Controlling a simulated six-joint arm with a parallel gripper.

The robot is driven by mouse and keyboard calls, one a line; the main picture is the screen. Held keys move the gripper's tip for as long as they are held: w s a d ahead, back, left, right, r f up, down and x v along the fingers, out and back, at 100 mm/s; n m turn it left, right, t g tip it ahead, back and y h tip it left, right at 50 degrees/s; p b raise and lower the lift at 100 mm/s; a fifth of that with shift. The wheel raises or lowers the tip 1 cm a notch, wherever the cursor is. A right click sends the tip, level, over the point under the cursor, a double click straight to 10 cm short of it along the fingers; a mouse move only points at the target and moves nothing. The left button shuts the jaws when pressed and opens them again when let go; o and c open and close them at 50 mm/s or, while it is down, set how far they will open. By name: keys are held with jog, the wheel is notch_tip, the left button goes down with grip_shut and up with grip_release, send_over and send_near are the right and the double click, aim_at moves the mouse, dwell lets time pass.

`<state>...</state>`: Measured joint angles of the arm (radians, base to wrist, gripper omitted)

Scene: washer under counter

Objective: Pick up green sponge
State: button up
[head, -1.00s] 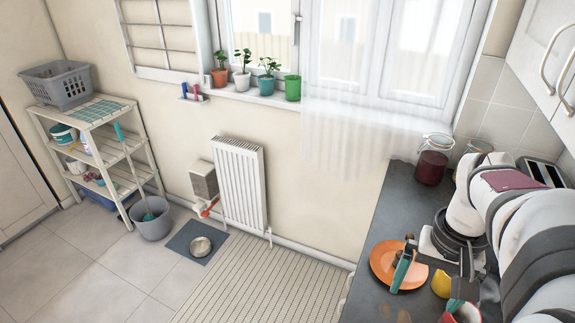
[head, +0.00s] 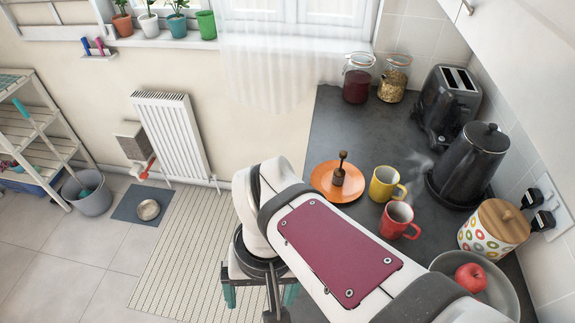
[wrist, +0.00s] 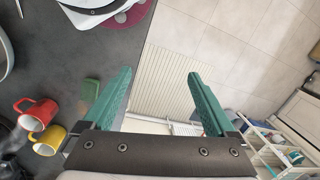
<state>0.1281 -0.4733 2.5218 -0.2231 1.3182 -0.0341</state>
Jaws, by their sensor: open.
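A small green block that looks like the green sponge (wrist: 91,90) lies on the dark counter in the wrist view, left of my left finger and partly beside it. I cannot see it in the head view, where my arm covers part of the counter. My gripper (wrist: 160,74) has its two teal fingers wide apart with nothing between them. Between the fingers the wrist view shows the counter edge and the floor. In the head view my gripper (head: 260,298) hangs past the counter's left side, partly hidden by my arm.
A red mug (head: 397,220) and a yellow mug (head: 383,186) stand near an orange plate (head: 322,180) holding a brown object. A kettle (head: 468,165), toaster (head: 447,105), jars, canister (head: 492,228) and a bowl with an apple (head: 470,276) line the right.

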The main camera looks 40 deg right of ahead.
jog(key=w+d+f+m+h, duration=0.1)
jog(key=d+f+m, duration=0.15)
jog(key=d, duration=0.75)
jog(key=w+d+f+m+h, duration=0.1)
jog(key=w+d+f, duration=0.15)
jog(key=d, duration=0.75)
jog(key=shift+n, duration=0.25)
jog(key=f, duration=0.5)
jog(key=d+f, duration=0.1)
jog(key=f, duration=0.5)
jog(key=d+f, duration=0.1)
jog(key=f, duration=0.4)
jog(key=shift+s+d+f, duration=0.15)
jog(key=shift+s+d, duration=0.05)
grip_shut()
jog(key=shift+r, duration=2.3)
jog(key=s+d+r, duration=0.2)
jog(key=s+r, duration=0.4)
jog(key=s, duration=0.5)
jog(key=shift+s+r, duration=0.25)
